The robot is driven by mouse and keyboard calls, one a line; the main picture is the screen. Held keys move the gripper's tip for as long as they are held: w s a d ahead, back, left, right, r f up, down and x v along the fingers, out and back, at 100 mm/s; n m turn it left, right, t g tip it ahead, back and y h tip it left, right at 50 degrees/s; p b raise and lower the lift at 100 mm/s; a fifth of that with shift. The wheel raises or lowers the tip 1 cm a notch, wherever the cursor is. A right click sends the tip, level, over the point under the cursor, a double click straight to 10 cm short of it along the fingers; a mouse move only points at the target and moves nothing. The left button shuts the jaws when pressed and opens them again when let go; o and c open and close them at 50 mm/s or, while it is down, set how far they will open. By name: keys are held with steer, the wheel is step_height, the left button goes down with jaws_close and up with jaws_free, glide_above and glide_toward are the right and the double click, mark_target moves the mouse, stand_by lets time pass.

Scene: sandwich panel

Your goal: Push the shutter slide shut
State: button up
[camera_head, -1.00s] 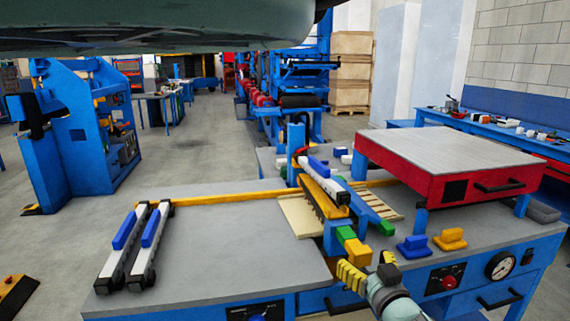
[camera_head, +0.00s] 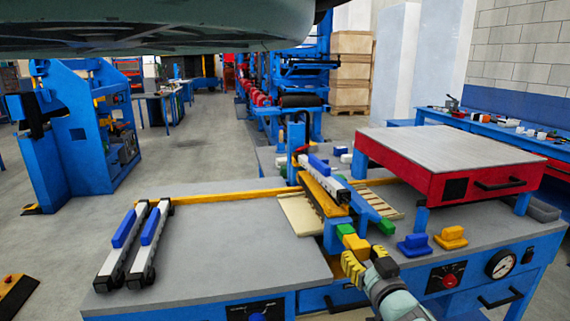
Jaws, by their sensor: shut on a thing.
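My gripper (camera_head: 366,258), with yellow ridged fingers, is at the front edge of the bench, right of centre in the head view. It is shut on a yellow block (camera_head: 355,244); the exact contact is small and partly hidden by the fingers. The yellow block sits next to a green block (camera_head: 344,230) at the near end of the blue and yellow mechanism (camera_head: 322,190). A blue bar (camera_head: 370,204) runs back from there beside wooden slats. I cannot tell for certain which part is the shutter slide, or how far it is open.
A red box with a grey top (camera_head: 440,165) stands close on the right. Blue and yellow handled blocks (camera_head: 450,238) lie in front of it. The grey bench top (camera_head: 230,240) between is clear.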

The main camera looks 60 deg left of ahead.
mark_target(361, 255)
steer(key=shift+b+x, duration=0.8)
steer(key=shift+x, duration=0.95)
steer(key=o, duration=1)
steer(key=shift+p+v, duration=0.8)
steer(key=shift+v, duration=1.35)
steer(key=p+v, duration=0.1)
steer(key=v, duration=0.3)
steer(key=shift+s+d+p, duration=0.1)
steer(key=shift+d+p, duration=0.2)
steer(key=shift+d, duration=0.05)
